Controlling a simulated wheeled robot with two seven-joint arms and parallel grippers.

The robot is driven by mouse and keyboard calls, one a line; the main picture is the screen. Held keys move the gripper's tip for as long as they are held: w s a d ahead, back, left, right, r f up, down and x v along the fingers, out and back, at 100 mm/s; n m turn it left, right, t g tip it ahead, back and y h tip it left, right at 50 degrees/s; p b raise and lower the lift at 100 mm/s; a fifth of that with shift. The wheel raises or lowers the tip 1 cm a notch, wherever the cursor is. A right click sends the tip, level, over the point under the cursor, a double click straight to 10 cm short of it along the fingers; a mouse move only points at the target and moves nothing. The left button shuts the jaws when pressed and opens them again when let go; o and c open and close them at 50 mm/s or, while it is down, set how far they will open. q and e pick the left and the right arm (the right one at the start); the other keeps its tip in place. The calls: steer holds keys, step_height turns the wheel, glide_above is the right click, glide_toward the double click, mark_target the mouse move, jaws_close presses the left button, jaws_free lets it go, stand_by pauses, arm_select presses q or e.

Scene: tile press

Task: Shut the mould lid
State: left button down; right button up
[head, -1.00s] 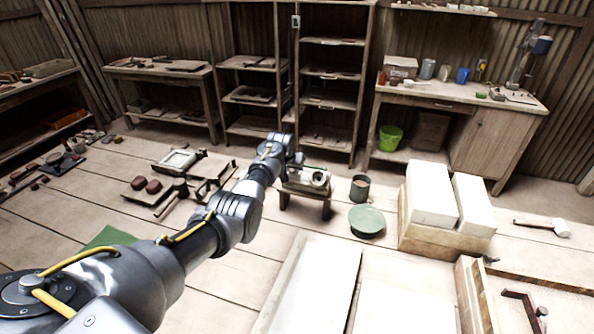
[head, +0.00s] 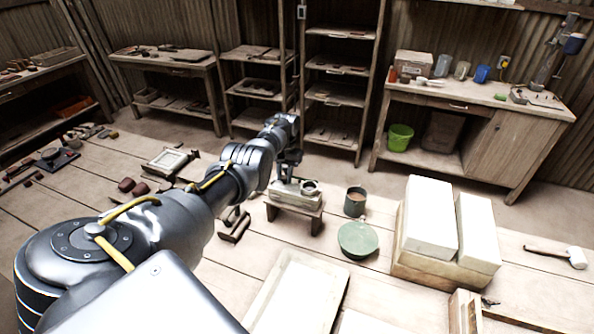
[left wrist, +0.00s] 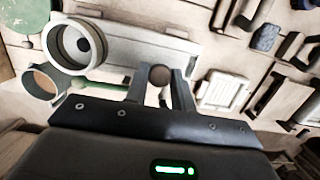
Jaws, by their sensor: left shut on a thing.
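The pale mould press (head: 297,190) stands on a low wooden stand in the middle of the floor boards. In the left wrist view its long pale body (left wrist: 135,48) and a thick grey ring (left wrist: 78,45) show. My left gripper (head: 290,157) is over the press, at its back side in the head view. In the left wrist view the gripper (left wrist: 160,88) has its fingers on either side of a round brown knob (left wrist: 160,74), shut on it. The lid's angle cannot be told, as my gripper and arm cover part of the press. My right gripper is out of view.
A dark cup (head: 355,202) and a green round disc (head: 358,240) are right of the press. Large white blocks (head: 430,218) stand further right. A pale framed tray (head: 172,161) lies to the left. A white slab (head: 300,292) lies in front.

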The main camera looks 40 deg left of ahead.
arm_select(q)
steer(key=shift+f, duration=0.1)
stand_by(0.4)
steer(key=c, duration=1.2)
jaws_free()
steer(key=shift+w, duration=0.15)
steer(key=shift+r, duration=0.25)
steer(key=r, duration=0.1)
steer(key=r+p, duration=0.1)
steer(key=w+r, duration=0.1)
steer(key=r, duration=0.1)
steer(key=shift+a+r, duration=0.1)
steer(key=shift+a, duration=0.15)
steer(key=r, duration=0.4)
steer(key=w+r, duration=0.1)
steer(key=shift+a+r, duration=0.1)
steer(key=shift+r, duration=0.3)
